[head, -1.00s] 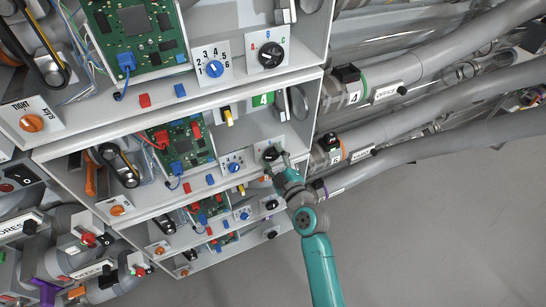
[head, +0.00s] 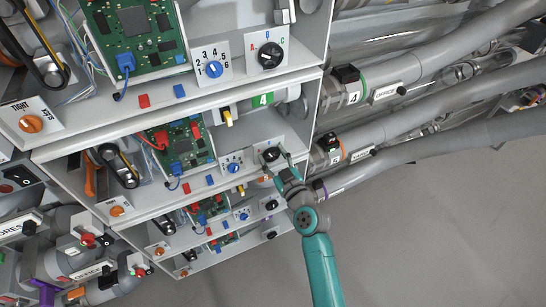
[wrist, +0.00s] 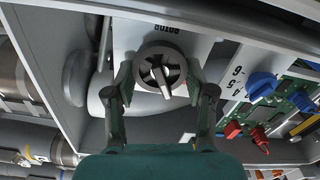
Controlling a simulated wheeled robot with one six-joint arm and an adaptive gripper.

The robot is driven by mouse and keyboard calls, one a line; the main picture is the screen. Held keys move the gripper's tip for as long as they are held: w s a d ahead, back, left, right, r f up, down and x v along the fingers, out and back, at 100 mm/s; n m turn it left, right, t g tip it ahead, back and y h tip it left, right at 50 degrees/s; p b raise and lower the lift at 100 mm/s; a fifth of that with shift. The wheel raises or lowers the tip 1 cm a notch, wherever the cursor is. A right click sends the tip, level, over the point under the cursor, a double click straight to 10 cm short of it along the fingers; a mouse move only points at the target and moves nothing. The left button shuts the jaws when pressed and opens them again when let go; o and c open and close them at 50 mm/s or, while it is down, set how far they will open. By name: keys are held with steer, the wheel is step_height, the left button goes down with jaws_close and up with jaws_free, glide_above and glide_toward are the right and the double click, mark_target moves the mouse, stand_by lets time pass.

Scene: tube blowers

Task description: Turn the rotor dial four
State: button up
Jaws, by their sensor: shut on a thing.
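The rotor dial (wrist: 160,72) is a round dark knob with a light bar across it, on a white plate marked ROTOR in the wrist view. In the head view the dial (head: 271,154) shows small at the right end of a middle shelf. My gripper (wrist: 160,80) has one finger on each side of the dial and is shut on it. In the head view my gripper (head: 276,163) reaches the dial from below right. A green label with a 4 (head: 263,100) is on a white cylinder (head: 286,95) just above this shelf's dial.
Left of the held dial are a blue numbered knob (head: 233,168) and a green circuit board (head: 184,143). A larger dial marked A, B, C (head: 270,55) is on the shelf above. Grey tubes (head: 440,110) run off to the right. Open floor (head: 420,230) lies lower right.

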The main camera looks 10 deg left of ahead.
steer(key=m, duration=0.4)
steer(key=shift+w+d+m, duration=0.1)
steer(key=shift+m, duration=0.2)
steer(key=m, duration=0.4)
steer(key=shift+d+m, duration=0.1)
steer(key=shift+m, duration=0.2)
steer(key=m, duration=0.4)
steer(key=shift+w+f, duration=0.1)
steer(key=shift+f, duration=0.05)
steer(key=shift+d+m, duration=0.1)
steer(key=shift+m, duration=2)
steer(key=shift+f, duration=0.1)
steer(key=o, duration=1.2)
steer(key=shift+c, duration=0.2)
steer(key=v, duration=0.8)
